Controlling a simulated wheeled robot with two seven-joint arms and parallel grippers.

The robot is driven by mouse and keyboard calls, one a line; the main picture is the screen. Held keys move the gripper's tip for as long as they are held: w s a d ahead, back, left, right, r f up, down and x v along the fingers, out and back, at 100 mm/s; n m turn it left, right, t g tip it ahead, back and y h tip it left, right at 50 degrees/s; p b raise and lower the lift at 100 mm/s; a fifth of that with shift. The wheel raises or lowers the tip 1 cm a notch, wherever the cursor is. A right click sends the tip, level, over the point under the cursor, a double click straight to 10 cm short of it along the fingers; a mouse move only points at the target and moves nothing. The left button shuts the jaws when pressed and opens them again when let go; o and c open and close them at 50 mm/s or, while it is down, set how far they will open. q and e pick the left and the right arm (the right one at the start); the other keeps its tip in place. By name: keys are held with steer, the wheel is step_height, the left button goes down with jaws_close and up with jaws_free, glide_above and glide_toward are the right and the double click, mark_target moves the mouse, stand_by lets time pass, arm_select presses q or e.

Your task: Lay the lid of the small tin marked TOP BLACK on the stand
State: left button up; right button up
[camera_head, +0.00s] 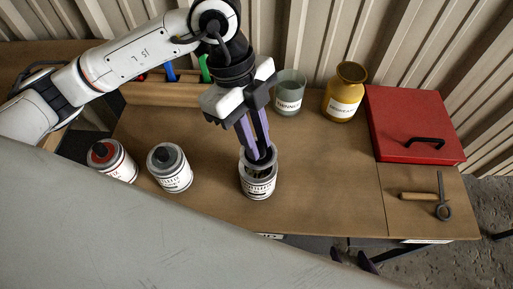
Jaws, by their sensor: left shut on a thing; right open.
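My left gripper (260,156), with purple fingers, points down into the mouth of a small grey tin (258,188). It is shut on a small dark piece, probably the lid, at the tin's mouth; whether this piece is clear of the tin I cannot tell. The tin's label is too small to read. Two more tins stand to the left, one with a red and dark top (118,164) and one with a dark grey top (172,172). My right gripper (354,259) is open and empty beyond the table's front edge. I cannot make out the stand.
A green-grey pot (289,93), a yellow jar (344,96) and a red box with a black handle (413,122) stand at the back. A wooden-handled tool (422,197) lies at right. My pale arm covers the lower left. The table between tin and box is clear.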

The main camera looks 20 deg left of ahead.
arm_select(q)
step_height(320, 180, up, 5)
steer(key=shift+f, duration=0.1)
steer(key=shift+r, duration=0.65)
steer(key=shift+r+p, duration=1.75)
steer(key=shift+r, duration=0.1)
